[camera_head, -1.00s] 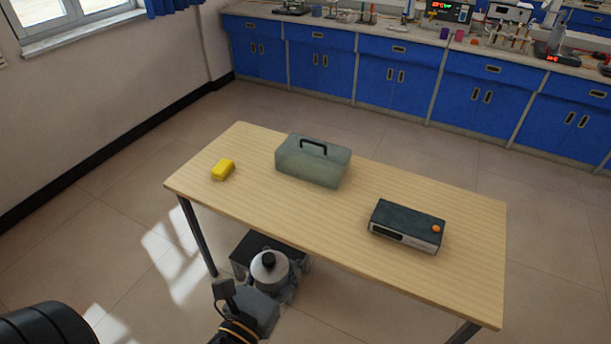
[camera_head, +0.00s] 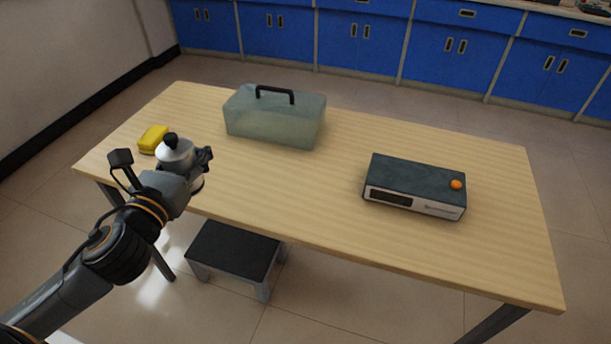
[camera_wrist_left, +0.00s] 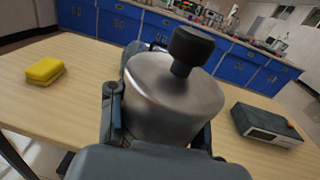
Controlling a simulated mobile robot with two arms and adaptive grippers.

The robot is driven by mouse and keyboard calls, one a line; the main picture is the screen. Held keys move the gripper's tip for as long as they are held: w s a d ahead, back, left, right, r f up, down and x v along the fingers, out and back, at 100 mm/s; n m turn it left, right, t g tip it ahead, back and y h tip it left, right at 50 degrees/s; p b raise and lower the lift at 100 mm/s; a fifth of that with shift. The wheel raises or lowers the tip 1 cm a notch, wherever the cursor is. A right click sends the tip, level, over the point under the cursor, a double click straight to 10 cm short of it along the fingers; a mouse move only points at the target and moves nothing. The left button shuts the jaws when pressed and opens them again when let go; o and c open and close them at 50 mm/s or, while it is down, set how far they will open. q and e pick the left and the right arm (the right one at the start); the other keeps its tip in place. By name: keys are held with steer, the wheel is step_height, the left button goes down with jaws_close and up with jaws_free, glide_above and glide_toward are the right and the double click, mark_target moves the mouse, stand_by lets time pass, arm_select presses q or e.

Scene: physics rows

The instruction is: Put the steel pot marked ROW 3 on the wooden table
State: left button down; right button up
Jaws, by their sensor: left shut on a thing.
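The steel pot (camera_head: 174,152), with a domed lid and a black knob, is held in my left gripper (camera_head: 192,170). In the left wrist view the pot (camera_wrist_left: 172,100) stands between the two fingers (camera_wrist_left: 158,135), nearly upright there. No ROW 3 mark shows on its visible side. In the head view the pot overlaps the front left edge of the wooden table (camera_head: 300,205); I cannot tell whether its bottom touches the tabletop. My right gripper is not in view.
A yellow block (camera_head: 153,139) lies at the table's left end, close behind the pot. A greenish box with a black handle (camera_head: 275,117) stands at the back. A dark device with an orange knob (camera_head: 415,185) sits at the right. A black-topped stool (camera_head: 234,249) is below the front edge. The table's middle is clear.

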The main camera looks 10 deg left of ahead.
arm_select(q)
steer(key=b, duration=0.4)
glide_above(214, 169)
steer(key=s, duration=0.1)
steer(key=f, duration=0.9)
steer(key=shift+d, duration=0.25)
steer(key=shift+w+a+f, duration=0.15)
steer(key=shift+w+f, duration=0.15)
steer(key=shift+f, duration=0.15)
steer(key=shift+w+f+b, duration=0.15)
steer(key=shift+f+b, duration=0.6)
steer(key=shift+f, duration=0.95)
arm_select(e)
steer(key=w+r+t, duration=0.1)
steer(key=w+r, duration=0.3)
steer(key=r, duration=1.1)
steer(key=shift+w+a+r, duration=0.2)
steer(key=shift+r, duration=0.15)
arm_select(q)
steer(key=shift+f, duration=0.15)
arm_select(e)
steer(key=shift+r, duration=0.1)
arm_select(q)
steer(key=c, duration=0.6)
jaws_free()
steer(key=shift+c, duration=0.2)
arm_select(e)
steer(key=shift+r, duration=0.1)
